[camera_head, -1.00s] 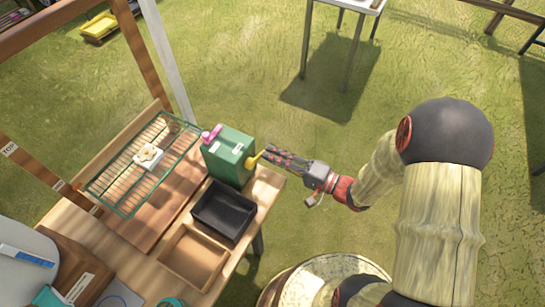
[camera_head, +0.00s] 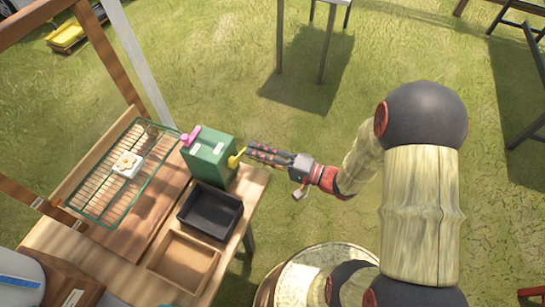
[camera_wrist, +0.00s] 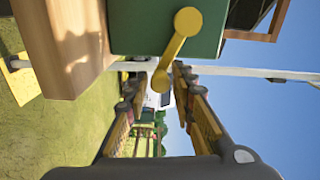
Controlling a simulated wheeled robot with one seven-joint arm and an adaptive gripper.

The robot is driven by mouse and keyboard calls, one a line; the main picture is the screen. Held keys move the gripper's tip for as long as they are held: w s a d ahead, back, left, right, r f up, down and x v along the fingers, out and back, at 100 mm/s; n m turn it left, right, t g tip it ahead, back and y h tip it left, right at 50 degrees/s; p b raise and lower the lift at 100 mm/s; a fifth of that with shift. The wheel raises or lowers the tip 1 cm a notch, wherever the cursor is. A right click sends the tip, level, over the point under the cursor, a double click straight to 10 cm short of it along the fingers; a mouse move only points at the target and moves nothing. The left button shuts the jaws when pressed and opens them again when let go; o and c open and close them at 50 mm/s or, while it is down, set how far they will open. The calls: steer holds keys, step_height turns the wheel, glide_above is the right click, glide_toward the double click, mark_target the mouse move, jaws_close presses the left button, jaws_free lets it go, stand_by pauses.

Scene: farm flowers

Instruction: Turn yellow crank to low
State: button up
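A green box (camera_head: 208,158) stands at the right end of the wooden workbench. Its yellow crank (camera_head: 236,158) is on the side facing my gripper (camera_head: 252,151). In the wrist view, the crank (camera_wrist: 176,45) runs from a round hub on the green box down to a rounded end. My gripper (camera_wrist: 155,82) is open there, its two fingers apart, with the crank's end between the fingertips in the picture. I cannot tell whether either finger touches it. A pink crank (camera_head: 191,135) sits on another side of the box. Any low marking is not readable.
A black tray (camera_head: 210,211) and a wooden tray (camera_head: 184,262) sit in front of the box. A green wire rack (camera_head: 109,192) with a white flowered block (camera_head: 128,163) lies to the left. A round stand (camera_head: 298,283) is below my arm.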

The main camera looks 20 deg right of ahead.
steer(key=v, duration=1.1)
steer(key=shift+s+d, duration=0.2)
stand_by(0.4)
